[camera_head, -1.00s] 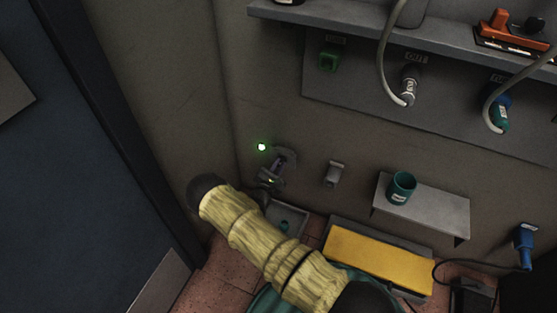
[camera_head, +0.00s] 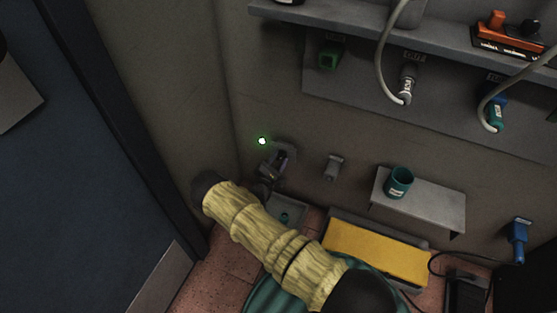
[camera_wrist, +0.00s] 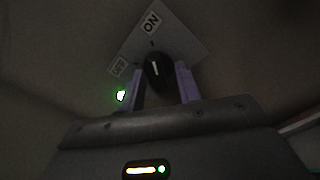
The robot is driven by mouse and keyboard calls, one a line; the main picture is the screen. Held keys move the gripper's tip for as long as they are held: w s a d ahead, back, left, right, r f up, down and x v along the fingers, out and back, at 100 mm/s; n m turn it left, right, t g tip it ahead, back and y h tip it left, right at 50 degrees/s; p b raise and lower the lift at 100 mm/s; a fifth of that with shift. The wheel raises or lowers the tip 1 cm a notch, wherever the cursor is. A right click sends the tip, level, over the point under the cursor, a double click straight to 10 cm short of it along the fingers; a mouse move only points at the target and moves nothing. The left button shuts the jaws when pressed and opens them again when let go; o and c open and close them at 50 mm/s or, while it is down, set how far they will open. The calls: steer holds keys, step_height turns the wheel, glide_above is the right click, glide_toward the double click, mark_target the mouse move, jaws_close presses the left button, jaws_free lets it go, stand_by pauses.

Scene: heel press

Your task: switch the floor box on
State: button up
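The switch is a black rotary knob (camera_wrist: 158,72) with a white mark, on a pale plate (camera_wrist: 185,38) set diamond-wise on the wall. The ON label (camera_wrist: 151,22) is at the top of the plate and the OFF label (camera_wrist: 118,67) at its left. The white mark points up towards ON. A green lamp (camera_wrist: 120,96) is lit beside the plate; it also shows in the head view (camera_head: 262,141). My gripper (camera_wrist: 162,80) has its purple fingers on both sides of the knob, with no clear gap. In the head view my gripper (camera_head: 279,163) is at the wall plate.
A small shelf (camera_head: 437,200) with a teal cup (camera_head: 399,182) is right of the switch. A yellow-topped box (camera_head: 375,252) and a grey tray (camera_head: 296,212) are below. A long shelf (camera_head: 330,17) with cables hangs above. A dark door (camera_head: 60,170) is at left.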

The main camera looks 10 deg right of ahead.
steer(key=shift+r, duration=0.15)
steer(key=shift+s+a, duration=0.25)
steer(key=p+v, duration=0.4)
steer(key=v, duration=1.2)
steer(key=shift+s+p, duration=0.3)
steer(key=shift+p, duration=0.05)
steer(key=shift+a, duration=0.1)
